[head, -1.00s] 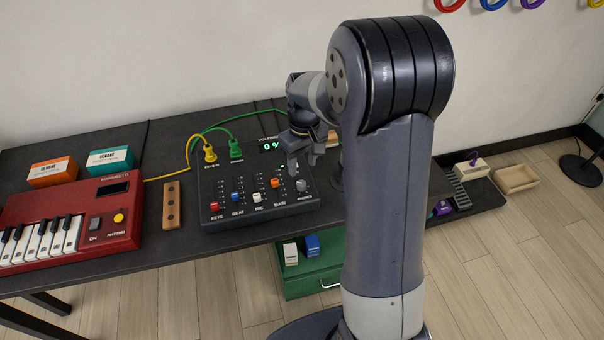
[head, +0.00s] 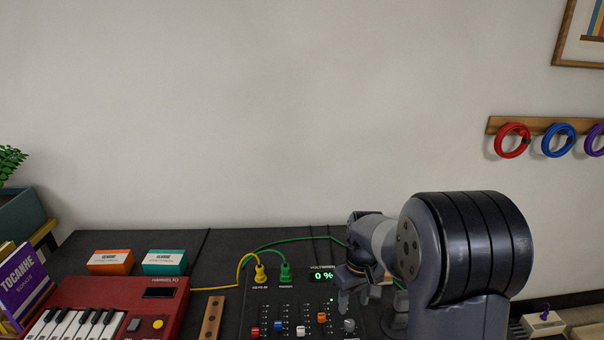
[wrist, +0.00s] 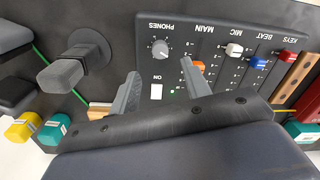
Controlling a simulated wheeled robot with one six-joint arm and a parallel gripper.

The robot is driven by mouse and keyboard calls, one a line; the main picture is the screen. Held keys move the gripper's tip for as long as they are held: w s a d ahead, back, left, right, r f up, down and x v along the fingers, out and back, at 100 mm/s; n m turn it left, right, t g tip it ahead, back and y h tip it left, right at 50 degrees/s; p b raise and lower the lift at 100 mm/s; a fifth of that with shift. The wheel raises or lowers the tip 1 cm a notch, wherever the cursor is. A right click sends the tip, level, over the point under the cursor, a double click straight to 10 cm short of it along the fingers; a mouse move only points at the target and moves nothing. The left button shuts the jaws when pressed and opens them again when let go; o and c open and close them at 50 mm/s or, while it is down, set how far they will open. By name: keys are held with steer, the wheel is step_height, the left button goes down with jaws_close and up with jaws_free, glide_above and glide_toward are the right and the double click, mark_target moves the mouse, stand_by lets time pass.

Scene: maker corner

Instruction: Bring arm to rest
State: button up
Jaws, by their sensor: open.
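My gripper (wrist: 160,92) is open and empty over the dark mixer panel, its two fingers apart in the wrist view. In the head view my gripper (head: 354,300) hangs over the right side of the mixer (head: 300,300), in front of its display (head: 322,276) reading "0 %". The mixer (wrist: 215,60) in the wrist view shows a PHONES knob (wrist: 160,50), a white ON button (wrist: 156,91) and orange, white, blue and red faders. I cannot tell whether the fingers touch the panel. The lower part of my arm is out of frame.
A red keyboard (head: 100,296) and a wooden strip (head: 211,316) are left of the mixer. Orange (head: 110,262) and teal (head: 164,262) boxes stand behind the keyboard. Yellow (head: 261,273) and green (head: 285,271) plugs with cables are in the mixer. Coloured rings hang on the wall rack (head: 498,124).

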mark_target(350, 322)
step_height(350, 322, down, 7)
steer(key=shift+a+f, duration=0.15)
stand_by(0.4)
